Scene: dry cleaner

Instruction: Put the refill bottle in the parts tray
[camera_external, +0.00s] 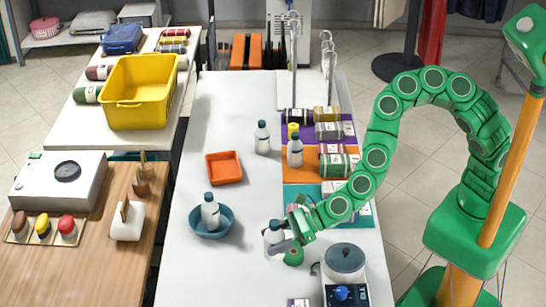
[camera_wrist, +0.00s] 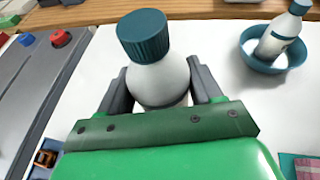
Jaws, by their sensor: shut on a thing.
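My gripper (camera_external: 287,240) is shut on a white bottle with a teal cap (camera_wrist: 162,78), its fingers on either side of the body. The held bottle also shows in the external view (camera_external: 272,236), upright or nearly so, at the near part of the white table. I cannot tell whether its base touches the table. An orange-red tray (camera_external: 238,180), likely the parts tray, lies empty on the table, farther back and left of my gripper. A similar white bottle (camera_external: 210,211) leans in a blue bowl (camera_external: 212,235) left of my gripper; both show in the wrist view.
Another dark-capped bottle (camera_external: 262,138) stands right of the tray. A pot-like appliance (camera_external: 345,262) is close to my gripper. Table between bowl and tray is clear.

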